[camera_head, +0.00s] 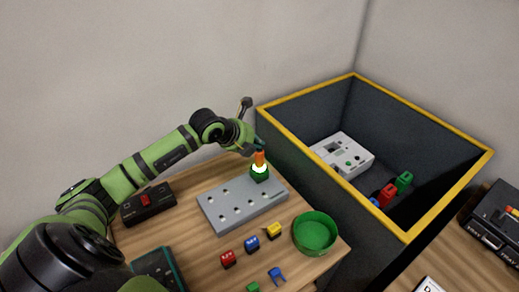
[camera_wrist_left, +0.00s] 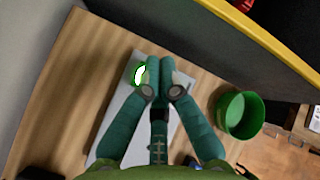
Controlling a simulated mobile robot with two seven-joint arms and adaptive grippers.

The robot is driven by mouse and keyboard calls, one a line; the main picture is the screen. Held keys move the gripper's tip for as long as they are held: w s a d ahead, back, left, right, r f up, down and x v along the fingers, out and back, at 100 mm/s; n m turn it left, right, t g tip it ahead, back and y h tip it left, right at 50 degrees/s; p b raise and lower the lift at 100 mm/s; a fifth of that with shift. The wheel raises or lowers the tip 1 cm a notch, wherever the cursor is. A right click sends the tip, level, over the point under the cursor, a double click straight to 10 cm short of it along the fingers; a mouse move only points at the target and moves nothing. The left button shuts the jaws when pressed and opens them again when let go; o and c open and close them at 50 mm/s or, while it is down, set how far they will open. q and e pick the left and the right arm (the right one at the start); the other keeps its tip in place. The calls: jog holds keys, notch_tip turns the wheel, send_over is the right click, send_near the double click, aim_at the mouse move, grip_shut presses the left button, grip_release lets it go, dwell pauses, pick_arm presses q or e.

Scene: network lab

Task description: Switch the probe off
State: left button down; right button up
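The probe appears to be the upright piece with an orange top (camera_head: 260,158), a bright glowing ring and a green base, at the far right corner of the grey block (camera_head: 240,208). In the left wrist view its glowing ring (camera_wrist_left: 140,73) shows beside my left fingertips. My left gripper (camera_wrist_left: 160,62) has its two fingertips together, with nothing seen between them. In the head view, the left gripper (camera_head: 257,146) is right at the orange top; I cannot tell if it touches. My right gripper is not in view.
A deep dark bin with a yellow rim (camera_head: 300,95) stands right of the table, holding a white panel (camera_head: 343,154) and coloured connectors. A green bowl (camera_head: 314,233) sits at the table's right edge. Small coloured connectors lie in front. A black box with a red switch (camera_head: 148,203) stands left.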

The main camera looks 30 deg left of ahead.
pick_arm(q)
jog(key=shift+f, duration=0.15)
dwell(0.4)
jog(key=shift+r, duration=0.65)
jog(key=shift+r, duration=0.1)
notch_tip(320, 180, up, 6)
jog(key=p, duration=0.3)
jog(key=shift+p, duration=0.4)
